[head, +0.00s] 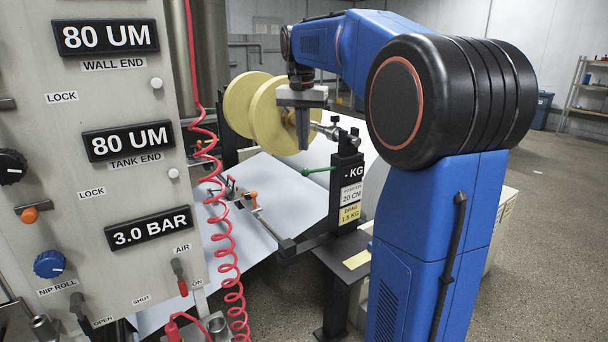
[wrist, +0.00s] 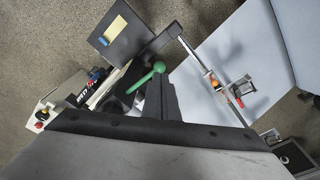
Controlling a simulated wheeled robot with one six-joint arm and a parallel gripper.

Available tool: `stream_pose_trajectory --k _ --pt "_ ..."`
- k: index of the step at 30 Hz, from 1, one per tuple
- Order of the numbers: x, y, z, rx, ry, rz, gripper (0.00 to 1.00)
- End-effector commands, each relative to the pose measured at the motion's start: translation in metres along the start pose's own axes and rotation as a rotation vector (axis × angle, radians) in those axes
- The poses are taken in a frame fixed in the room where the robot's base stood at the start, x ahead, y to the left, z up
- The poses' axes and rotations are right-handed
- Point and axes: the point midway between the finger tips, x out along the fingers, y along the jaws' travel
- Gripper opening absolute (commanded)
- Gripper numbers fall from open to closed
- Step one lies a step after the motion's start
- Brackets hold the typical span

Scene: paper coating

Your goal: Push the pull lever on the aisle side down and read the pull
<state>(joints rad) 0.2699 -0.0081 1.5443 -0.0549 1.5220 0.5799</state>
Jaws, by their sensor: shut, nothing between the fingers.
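A black post (head: 346,180) carries a small display reading "- KG", with labels "POSITION 20 CM" and "DRAG 1.5 KG" below. A green lever (head: 319,173) with a ball end sticks out to the left from the post, roughly level or slightly raised at its tip. The green lever also shows in the wrist view (wrist: 147,77), near the middle. My gripper (head: 303,146) points down with its fingers shut and empty. In the head view it appears above the green ball, with a visible gap. Its exact depth relative to the lever is hard to tell.
Yellow rolls (head: 275,118) stand behind my gripper. A white paper web (head: 285,190) runs beneath, crossed by a bar with an orange-knobbed carriage (head: 254,199). A control panel (head: 105,190) and red coiled hose (head: 228,270) are at left. Open floor lies at right.

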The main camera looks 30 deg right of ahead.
Motion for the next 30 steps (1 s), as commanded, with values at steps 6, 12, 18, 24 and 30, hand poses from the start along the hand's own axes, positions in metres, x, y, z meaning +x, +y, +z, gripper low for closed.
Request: stream_pose_trajectory --k 6,12,18,24,30 --pt "0.003 0.000 0.000 -0.001 -0.001 0.000 0.00" --pt "0.020 0.000 0.001 -0.001 -0.002 0.001 0.00" --pt "0.043 0.000 0.001 -0.001 -0.001 0.000 0.00" --pt "0.061 0.000 0.000 -0.001 -0.001 0.000 0.00" --pt "0.070 0.000 0.000 -0.001 0.000 0.000 0.00"
